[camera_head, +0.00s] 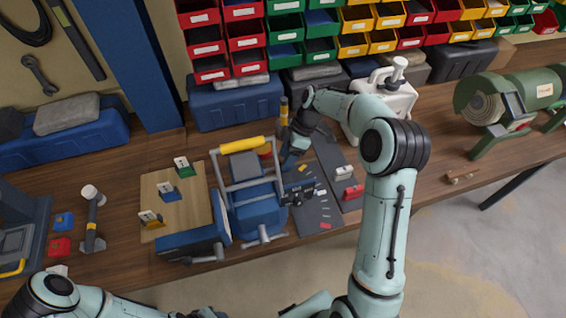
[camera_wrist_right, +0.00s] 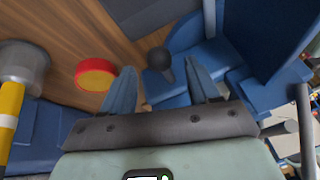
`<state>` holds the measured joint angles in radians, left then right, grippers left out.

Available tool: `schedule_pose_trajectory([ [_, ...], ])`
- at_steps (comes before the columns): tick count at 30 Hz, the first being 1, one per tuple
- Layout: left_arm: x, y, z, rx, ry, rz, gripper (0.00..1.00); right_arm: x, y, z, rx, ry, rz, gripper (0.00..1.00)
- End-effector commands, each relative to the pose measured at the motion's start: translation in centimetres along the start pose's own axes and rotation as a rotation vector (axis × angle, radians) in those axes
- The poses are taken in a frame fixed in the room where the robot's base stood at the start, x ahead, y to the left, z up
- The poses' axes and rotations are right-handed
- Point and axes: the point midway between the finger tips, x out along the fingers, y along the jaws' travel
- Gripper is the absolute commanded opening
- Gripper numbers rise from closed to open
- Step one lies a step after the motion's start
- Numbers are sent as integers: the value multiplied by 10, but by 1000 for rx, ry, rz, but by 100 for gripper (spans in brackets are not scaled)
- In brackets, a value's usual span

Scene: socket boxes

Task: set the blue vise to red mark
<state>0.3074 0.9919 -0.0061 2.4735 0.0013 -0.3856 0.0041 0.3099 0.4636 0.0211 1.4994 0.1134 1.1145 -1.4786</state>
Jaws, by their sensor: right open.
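The blue vise (camera_head: 258,215) stands on the bench, with grey bars and a yellow grip across its top. Blue vise parts (camera_wrist_right: 265,35) also fill the upper right of the right wrist view. My right gripper (camera_head: 288,164) is at the vise's far right side, partly hidden by my arm. In the wrist view its two blue fingers (camera_wrist_right: 165,90) are apart, with a dark round knob (camera_wrist_right: 159,60) showing between them; I cannot tell whether they touch it. A small red mark (camera_head: 325,226) lies on a dark strip right of the vise. My left gripper is out of view.
A wooden board (camera_head: 170,212) with small colored blocks lies left of the vise. A red-and-yellow round piece (camera_wrist_right: 95,74) and a hammer (camera_wrist_right: 18,75) are close to my right gripper. Colored bins (camera_head: 285,28) line the back.

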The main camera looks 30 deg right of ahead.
Motion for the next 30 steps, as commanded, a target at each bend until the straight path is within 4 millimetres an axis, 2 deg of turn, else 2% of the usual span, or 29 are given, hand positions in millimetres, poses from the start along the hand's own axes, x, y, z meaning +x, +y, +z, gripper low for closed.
schedule_pose_trajectory([
  [1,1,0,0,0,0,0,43,9,-1,0,-1,-1,-4,60],
  [6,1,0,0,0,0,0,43,25,0,0,-1,-1,-1,60],
  [17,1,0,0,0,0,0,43,30,0,0,0,0,1,60],
  [20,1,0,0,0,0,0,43,30,0,0,0,0,0,31],
  [21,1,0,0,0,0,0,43,30,0,0,0,0,0,18],
  [23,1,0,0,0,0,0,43,30,0,0,0,0,1,0],
  [30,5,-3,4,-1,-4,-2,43,30,-1,2,13,2,6,0],
])
